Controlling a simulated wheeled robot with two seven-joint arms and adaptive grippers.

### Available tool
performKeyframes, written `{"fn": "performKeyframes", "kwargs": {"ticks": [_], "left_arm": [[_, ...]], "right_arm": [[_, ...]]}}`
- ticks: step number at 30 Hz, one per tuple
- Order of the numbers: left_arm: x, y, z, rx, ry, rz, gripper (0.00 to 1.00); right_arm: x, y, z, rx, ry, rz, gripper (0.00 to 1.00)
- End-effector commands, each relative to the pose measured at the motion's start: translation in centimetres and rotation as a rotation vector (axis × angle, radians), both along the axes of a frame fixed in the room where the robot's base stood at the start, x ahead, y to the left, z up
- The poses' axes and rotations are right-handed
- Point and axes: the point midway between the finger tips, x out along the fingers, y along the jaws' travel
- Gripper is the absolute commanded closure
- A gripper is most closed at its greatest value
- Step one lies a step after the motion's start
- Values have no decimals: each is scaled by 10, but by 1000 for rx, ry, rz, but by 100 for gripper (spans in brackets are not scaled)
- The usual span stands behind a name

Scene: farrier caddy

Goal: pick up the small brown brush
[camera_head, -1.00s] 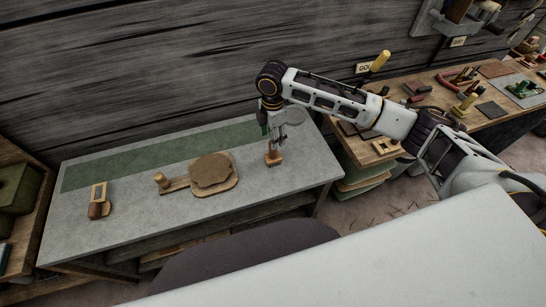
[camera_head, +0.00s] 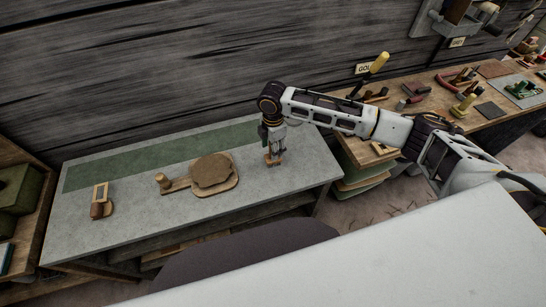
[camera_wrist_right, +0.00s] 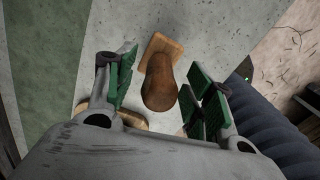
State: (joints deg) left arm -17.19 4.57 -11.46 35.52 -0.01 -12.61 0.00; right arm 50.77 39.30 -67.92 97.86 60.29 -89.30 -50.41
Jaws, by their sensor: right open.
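The small brown brush (camera_wrist_right: 161,82) stands on the grey bench top, with a rounded brown handle and a paler wooden block at its base. In the head view its lower part (camera_head: 273,160) shows just under my right gripper (camera_head: 275,148). In the right wrist view the green-padded fingers of my right gripper (camera_wrist_right: 163,78) are open, one on each side of the handle, with gaps visible. The brush is not gripped. My left gripper is not in view.
The grey bench (camera_head: 130,235) also holds a thick tan disc (camera_head: 211,170) on a board, a knobbed wooden piece (camera_head: 162,180) and a wooden block tool (camera_head: 100,195) at left. A tool-covered wooden table (camera_head: 420,115) stands to the right.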

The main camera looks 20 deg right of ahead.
Motion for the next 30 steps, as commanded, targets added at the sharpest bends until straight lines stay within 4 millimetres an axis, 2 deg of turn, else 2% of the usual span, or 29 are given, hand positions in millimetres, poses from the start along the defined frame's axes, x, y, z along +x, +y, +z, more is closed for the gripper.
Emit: {"fn": "performKeyframes", "kwargs": {"ticks": [16, 28, 30], "left_arm": [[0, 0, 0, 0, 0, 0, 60], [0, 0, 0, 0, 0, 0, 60], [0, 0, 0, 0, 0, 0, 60]], "right_arm": [[0, 0, -5, -1, 0, 0, 47], [0, 0, -5, -1, 0, 0, 97], [0, 0, -5, -1, 0, 0, 100]]}}
